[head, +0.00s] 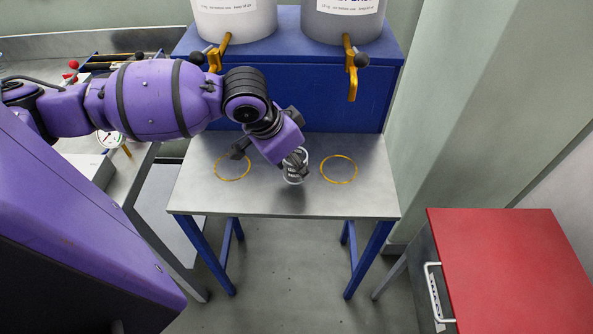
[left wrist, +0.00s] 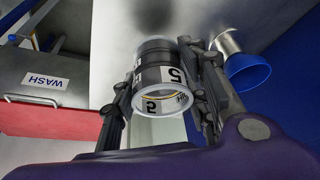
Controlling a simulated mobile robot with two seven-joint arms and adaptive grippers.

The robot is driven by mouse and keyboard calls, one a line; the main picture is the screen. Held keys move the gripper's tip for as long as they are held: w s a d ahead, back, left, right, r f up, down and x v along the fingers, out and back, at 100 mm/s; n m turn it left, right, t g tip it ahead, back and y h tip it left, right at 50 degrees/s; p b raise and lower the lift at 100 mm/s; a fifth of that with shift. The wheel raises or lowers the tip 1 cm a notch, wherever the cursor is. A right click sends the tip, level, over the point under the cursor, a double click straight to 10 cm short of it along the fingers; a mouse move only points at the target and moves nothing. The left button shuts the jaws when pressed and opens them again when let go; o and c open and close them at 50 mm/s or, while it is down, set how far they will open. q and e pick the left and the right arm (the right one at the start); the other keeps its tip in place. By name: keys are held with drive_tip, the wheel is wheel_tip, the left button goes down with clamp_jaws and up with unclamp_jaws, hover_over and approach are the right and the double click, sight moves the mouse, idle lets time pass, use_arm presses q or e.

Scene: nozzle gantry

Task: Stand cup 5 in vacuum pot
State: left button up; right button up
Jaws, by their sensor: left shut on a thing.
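Cup 5 (head: 295,173) is a small clear-rimmed cup with a dark band and white labels. It is between the two fingers of my left gripper (head: 268,154), over the steel table between two yellow rings. In the left wrist view, cup 5 (left wrist: 158,78) shows a "5" label, and the fingers of the left gripper (left wrist: 160,88) press on both its sides. I cannot tell whether its base touches the table. A round gauge (head: 110,139) shows at the left, partly behind my arm; I cannot make out the vacuum pot itself. My right gripper is not in view.
The steel table (head: 350,200) carries a left yellow ring (head: 233,179) and a right yellow ring (head: 339,183), both empty. Yellow taps (head: 352,75) hang above its back. A red-topped cabinet (head: 510,265) stands at right. A blue-rimmed metal object (left wrist: 248,73) is near the gripper.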

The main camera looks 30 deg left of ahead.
sight(296, 172)
use_arm(q)
drive_tip(key=shift+w+f, duration=0.15)
drive_tip(key=shift+f, duration=0.9)
drive_tip(key=shift+w+f, duration=0.1)
drive_tip(key=shift+f, duration=0.9)
drive_tip(key=o, duration=1.4)
drive_tip(key=shift+c, duration=0.2)
drive_tip(key=shift+r, duration=0.15)
